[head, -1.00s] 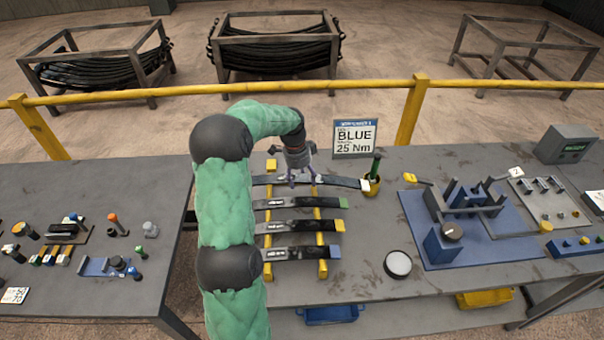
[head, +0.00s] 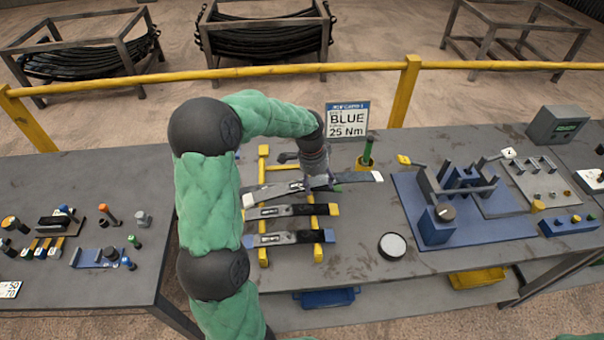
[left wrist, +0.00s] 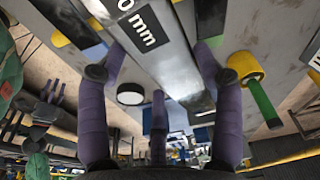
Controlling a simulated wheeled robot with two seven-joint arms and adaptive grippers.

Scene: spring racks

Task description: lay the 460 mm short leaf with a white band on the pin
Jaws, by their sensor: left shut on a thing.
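In the left wrist view the leaf (left wrist: 170,62) runs between the purple fingers, with a label ending in "0 mm". The blue fixture (head: 425,240) stands to the right with several uprights; I cannot single out the pin. My right gripper is not in view.
A green-tipped leaf (head: 338,188), a yellow-tipped leaf (head: 290,210) and a blue-tipped leaf (head: 290,238) lie on the yellow rack. A green-handled tool (head: 368,150) stands in a yellow cup near the held leaf's white end. A round white-topped disc (head: 392,245) lies before the fixture.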

